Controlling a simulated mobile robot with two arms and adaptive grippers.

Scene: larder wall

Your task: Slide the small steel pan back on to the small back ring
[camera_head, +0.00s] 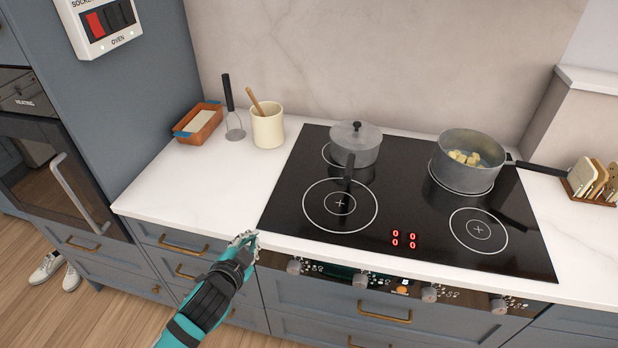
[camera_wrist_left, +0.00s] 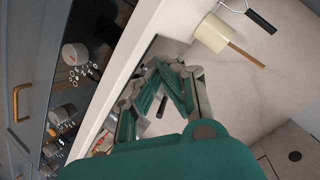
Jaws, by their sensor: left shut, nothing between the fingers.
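The small steel pan (camera_head: 368,152) has a lid with a dark knob and stands at the back left of the black hob. Its dark handle points towards the front. The small back ring (camera_head: 325,156) is mostly hidden under the pan; part of its line shows at the pan's left side. My left gripper (camera_head: 243,239) is shut and empty at the worktop's front edge, left of the hob and well short of the pan. My right gripper is not in view.
A larger open pot (camera_head: 465,180) with yellowish pieces stands on the back right ring, its handle pointing right. The front left ring (camera_head: 315,218) and front right ring (camera_head: 462,242) are empty. A cream utensil jar (camera_head: 268,131), masher and terracotta dish (camera_head: 205,123) stand left.

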